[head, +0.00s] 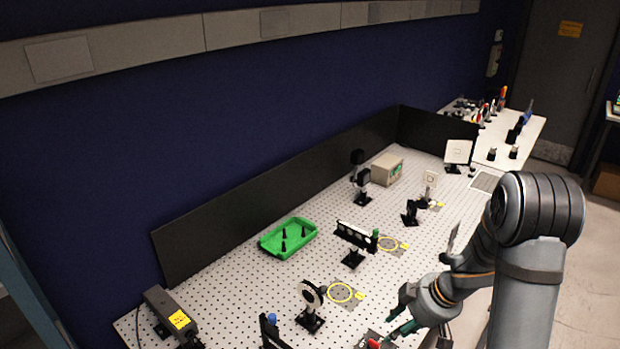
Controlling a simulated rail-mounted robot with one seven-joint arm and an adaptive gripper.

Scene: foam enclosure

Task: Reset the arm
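My arm comes in from the right side of the head view and bends down over the near right edge of the perforated table (235,275). My gripper (398,322) is low at the bottom, near the table's front edge. It is small and dark, with teal parts at its end. I cannot tell whether its fingers are apart or closed, or whether anything is between them. A small red-tipped item (374,343) is just left of and below the gripper, partly cut off by the picture's bottom edge.
A round mount (310,304) and a bar-shaped mount (355,236) stand left of my arm. A green tray (270,245) with black posts is further back. A boxy device (168,312) sits at far left. A black panel (260,203) lines the back.

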